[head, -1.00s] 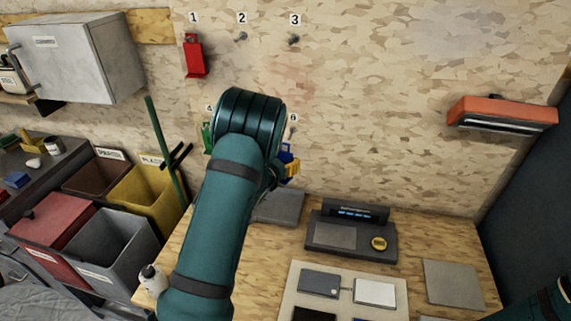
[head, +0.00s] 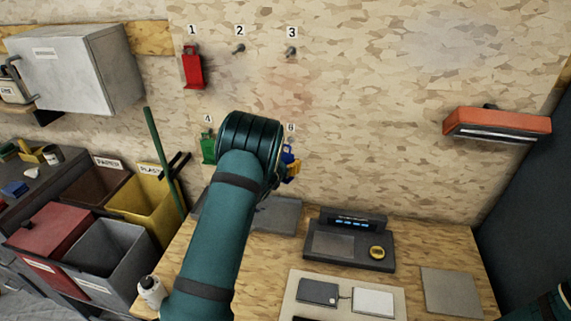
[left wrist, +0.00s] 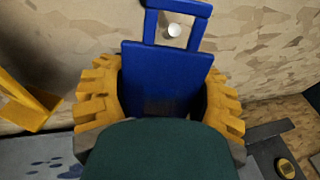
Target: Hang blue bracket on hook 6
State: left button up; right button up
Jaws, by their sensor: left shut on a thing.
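The blue bracket (left wrist: 165,75) is upright in the left wrist view, between the yellow fingers of my left gripper (left wrist: 165,95), which is shut on it. A round pale hook end (left wrist: 173,30) shows through the open loop at the bracket's top; I cannot tell whether the loop rests on it. In the head view, the blue bracket (head: 287,154) shows partly beside my left gripper (head: 291,172), just below the label 6 (head: 291,127). My left arm hides much of this area. My right gripper is out of view.
A red bracket (head: 193,70) hangs under label 1, and a green bracket (head: 208,149) under label 4. Hooks 2 (head: 239,48) and 3 (head: 291,51) are bare. A yellow bracket (left wrist: 28,100) is close on the left. A bench with a scale (head: 350,245) lies below.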

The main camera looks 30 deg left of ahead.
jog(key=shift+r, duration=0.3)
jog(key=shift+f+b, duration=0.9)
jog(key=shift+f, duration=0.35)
pick_arm(q)
jog(key=shift+w+a+f+b, duration=0.15)
jog(key=shift+w+b, duration=0.05)
jog(key=shift+w, duration=0.3)
jog(key=shift+w+a+f+b, duration=0.1)
jog(key=shift+w+f+b, duration=0.1)
jog(key=shift+w, duration=0.35)
jog(key=shift+w+a+f+b, duration=0.15)
jog(key=shift+w+b, duration=0.05)
jog(key=shift+w, duration=0.3)
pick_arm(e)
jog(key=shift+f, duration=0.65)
pick_arm(q)
jog(key=o, duration=1.5)
jog(key=shift+s, duration=0.1)
jog(key=v, duration=1.2)
